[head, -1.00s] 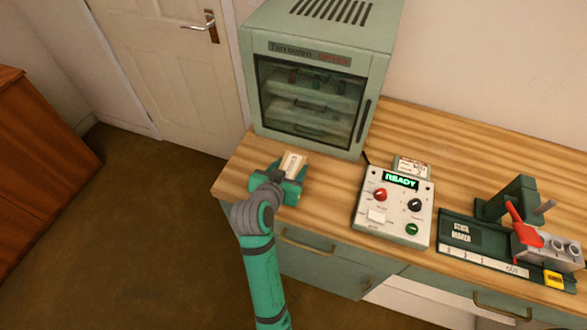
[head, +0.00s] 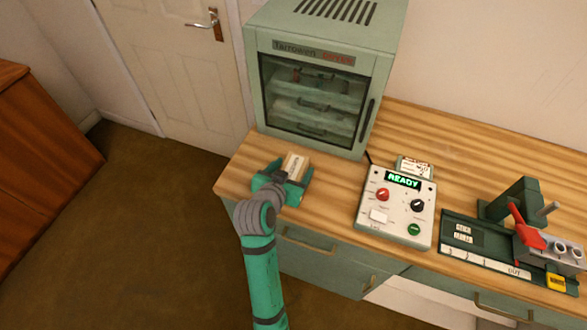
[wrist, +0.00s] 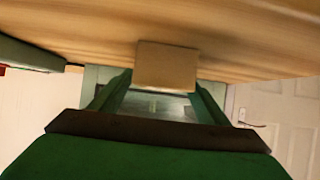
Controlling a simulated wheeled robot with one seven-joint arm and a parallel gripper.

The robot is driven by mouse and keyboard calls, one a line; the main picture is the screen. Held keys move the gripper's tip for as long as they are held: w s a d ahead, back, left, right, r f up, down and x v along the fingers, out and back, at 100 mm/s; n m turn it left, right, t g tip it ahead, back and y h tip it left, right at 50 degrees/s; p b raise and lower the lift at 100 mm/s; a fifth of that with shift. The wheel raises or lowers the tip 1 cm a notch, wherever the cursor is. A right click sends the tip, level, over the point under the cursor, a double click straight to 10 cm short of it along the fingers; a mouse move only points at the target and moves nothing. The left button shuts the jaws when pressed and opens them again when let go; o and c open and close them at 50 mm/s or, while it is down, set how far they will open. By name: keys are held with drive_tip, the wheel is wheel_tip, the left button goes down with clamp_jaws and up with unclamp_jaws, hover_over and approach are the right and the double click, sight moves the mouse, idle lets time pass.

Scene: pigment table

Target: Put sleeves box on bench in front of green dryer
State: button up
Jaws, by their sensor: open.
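The sleeves box (head: 295,164), a small tan box with a pale label, rests on the wooden bench in front of the green dryer (head: 315,85). My gripper (head: 284,181) is open, low over the bench at its front left, with its fingers close around the near part of the box. In the wrist view the box (wrist: 167,66) shows its plain brown end between the far ends of my open gripper's fingers (wrist: 163,95). Whether the fingers touch it I cannot tell. Part of the box is hidden by my gripper in the head view.
A control box (head: 395,205) reading READY stands to the right, with a labelled card (head: 414,167) behind it. Farther right is a green tool with a red lever (head: 527,228). The bench's (head: 240,175) front left edge is close to my gripper. A door (head: 165,70) is behind.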

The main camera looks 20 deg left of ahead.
drive_tip(key=v, duration=1.2)
idle(0.4)
